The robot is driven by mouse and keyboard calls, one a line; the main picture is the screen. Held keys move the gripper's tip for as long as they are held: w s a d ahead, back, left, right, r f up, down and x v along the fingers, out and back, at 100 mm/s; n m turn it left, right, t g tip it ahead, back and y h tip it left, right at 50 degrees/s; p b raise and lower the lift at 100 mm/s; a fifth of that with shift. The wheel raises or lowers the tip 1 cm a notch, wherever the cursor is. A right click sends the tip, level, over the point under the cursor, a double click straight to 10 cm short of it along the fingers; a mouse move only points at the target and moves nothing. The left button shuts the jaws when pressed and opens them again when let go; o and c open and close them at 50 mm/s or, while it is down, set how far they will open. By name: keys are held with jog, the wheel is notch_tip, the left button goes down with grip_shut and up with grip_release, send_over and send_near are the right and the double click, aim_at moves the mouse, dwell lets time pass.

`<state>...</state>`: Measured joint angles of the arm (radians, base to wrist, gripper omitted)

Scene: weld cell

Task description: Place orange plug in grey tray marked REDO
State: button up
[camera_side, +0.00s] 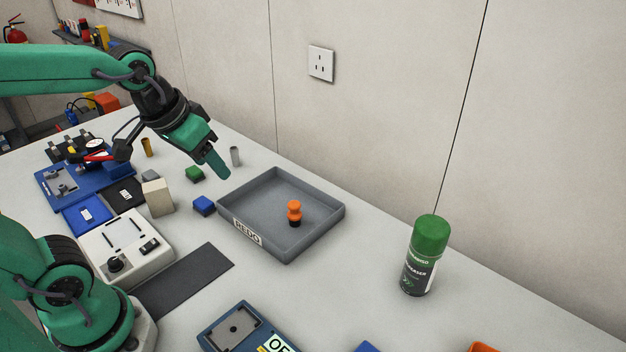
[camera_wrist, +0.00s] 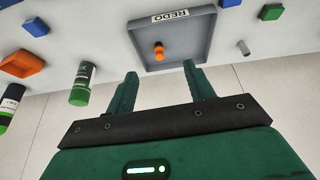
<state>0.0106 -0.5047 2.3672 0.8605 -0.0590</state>
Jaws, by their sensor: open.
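The orange plug (camera_side: 294,212) stands upright on its dark lower end inside the grey tray (camera_side: 270,250), right of the tray's middle in the side view. The tray carries a white label reading REDO. In the wrist view the plug (camera_wrist: 158,50) also shows inside the tray (camera_wrist: 200,45). My gripper (camera_side: 222,172) is raised behind the tray's far-left corner in the side view, away from the plug. In the wrist view my gripper (camera_wrist: 159,72) has its two green fingers apart with nothing between them.
A green-capped spray can (camera_side: 422,258) stands right of the tray. A blue block (camera_side: 204,205), a green block (camera_side: 194,174) and a grey cylinder (camera_side: 235,156) are near the tray's left side. A dark mat (camera_side: 185,280) lies in front. Table between tray and can is clear.

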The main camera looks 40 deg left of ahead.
jog(key=shift+m+t, duration=0.3)
jog(key=shift+t, duration=0.1)
jog(key=shift+s+a, duration=0.15)
jog(key=shift+s, duration=2.5)
